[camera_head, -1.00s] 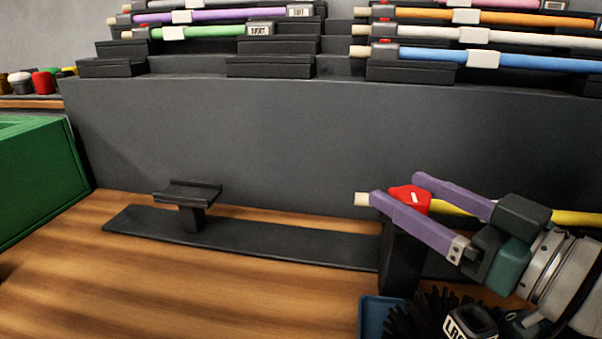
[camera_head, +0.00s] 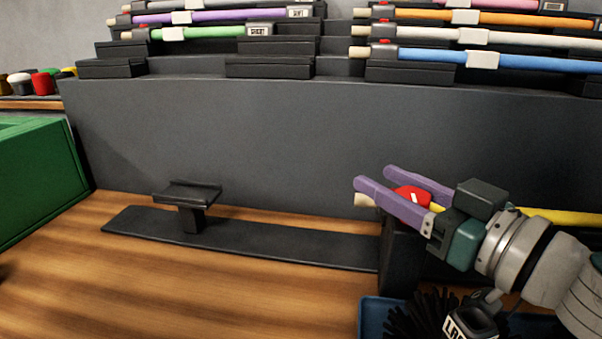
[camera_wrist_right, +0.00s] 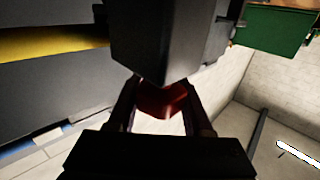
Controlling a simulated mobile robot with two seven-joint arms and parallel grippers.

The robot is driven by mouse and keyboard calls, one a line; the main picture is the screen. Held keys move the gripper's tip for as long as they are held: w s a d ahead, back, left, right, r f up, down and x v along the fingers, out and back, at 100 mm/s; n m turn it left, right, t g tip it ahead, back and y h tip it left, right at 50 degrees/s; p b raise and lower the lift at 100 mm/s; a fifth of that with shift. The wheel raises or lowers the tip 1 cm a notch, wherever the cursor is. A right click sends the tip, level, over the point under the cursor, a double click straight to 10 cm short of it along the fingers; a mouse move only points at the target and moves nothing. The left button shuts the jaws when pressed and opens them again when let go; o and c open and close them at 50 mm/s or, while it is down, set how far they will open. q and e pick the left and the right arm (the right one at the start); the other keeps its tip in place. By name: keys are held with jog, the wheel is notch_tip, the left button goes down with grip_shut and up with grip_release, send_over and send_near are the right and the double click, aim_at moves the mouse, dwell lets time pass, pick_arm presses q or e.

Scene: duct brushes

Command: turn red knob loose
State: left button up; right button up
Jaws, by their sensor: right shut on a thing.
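The red knob (camera_head: 411,199) sits at the end of a yellow rod (camera_head: 560,217), on top of a black post (camera_head: 399,262). My right gripper (camera_head: 388,188) has its two purple fingers on either side of the knob and is shut on it. In the right wrist view the red knob (camera_wrist_right: 163,101) shows between the two fingers, partly hidden by a dark block in front. A pale rod tip (camera_head: 363,200) sticks out to the left past the fingers. My left gripper is not in view.
A low black stand (camera_head: 188,193) on a dark base strip (camera_head: 250,243) is empty at the left. A blue tray (camera_head: 371,313) with a black brush (camera_head: 420,318) lies below my right arm. A green bin (camera_head: 40,185) stands far left. The wooden table front is clear.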

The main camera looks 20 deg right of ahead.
grip_shut()
jog(key=shift+n+y, duration=0.3)
jog(key=shift+y, duration=0.2)
jog(key=shift+s+a+n+g+y+b, duration=0.35)
jog(key=shift+n+g+y+b, duration=1.35)
jog(key=shift+n+g+y, duration=0.35)
jog(key=shift+s+a+n+g+y+b, duration=0.35)
jog(key=shift+n+g+y+b, duration=1.4)
jog(key=shift+g+y, duration=0.4)
jog(key=shift+s+a+n+g+y+b, duration=0.35)
jog(key=shift+n+g+y+b, duration=1.25)
jog(key=shift+n+g+y, duration=0.45)
jog(key=o, duration=0.8)
grip_release()
jog(key=shift+c, duration=0.2)
